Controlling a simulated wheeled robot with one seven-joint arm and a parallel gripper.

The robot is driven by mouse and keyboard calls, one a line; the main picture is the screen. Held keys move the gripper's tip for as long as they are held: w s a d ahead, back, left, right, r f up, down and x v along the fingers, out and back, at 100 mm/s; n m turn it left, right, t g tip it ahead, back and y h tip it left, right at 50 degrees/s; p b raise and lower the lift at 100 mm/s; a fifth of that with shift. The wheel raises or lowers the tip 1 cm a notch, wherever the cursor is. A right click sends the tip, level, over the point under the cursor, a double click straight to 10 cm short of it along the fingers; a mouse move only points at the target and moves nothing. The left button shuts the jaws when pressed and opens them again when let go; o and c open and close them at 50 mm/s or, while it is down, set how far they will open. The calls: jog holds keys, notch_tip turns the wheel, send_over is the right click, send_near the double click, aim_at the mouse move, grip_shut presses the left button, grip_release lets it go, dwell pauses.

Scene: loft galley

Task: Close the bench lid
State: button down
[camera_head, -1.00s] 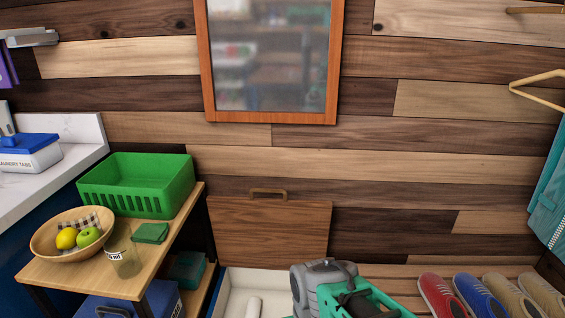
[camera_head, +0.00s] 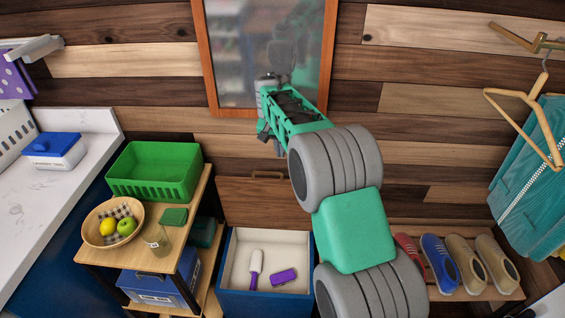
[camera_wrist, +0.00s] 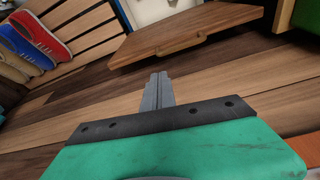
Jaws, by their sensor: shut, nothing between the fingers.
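The bench lid (camera_head: 238,200) is a brown wooden panel standing up, open, against the plank wall behind the blue bench (camera_head: 265,304). Its handle (camera_head: 268,174) is on the top edge. The white interior of the bench shows, with a purple-handled brush (camera_head: 256,266) and a purple block (camera_head: 284,277) inside. My gripper (camera_wrist: 160,76) is shut and empty in the wrist view, apart from the lid (camera_wrist: 200,24) and its handle (camera_wrist: 181,44). In the head view my arm rises in front of the mirror, above the lid, and hides the lid's right part.
A shelf cart (camera_head: 122,256) with a green basket (camera_head: 157,187), a fruit bowl (camera_head: 97,235) and a glass jar (camera_head: 157,240) stands left of the bench. A slatted shoe rack (camera_head: 495,291) stands right.

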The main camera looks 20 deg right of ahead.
jog(key=p+x, duration=0.1)
jog(key=x, duration=0.8)
jog(key=shift+w+f, duration=0.15)
jog(key=shift+f, duration=0.25)
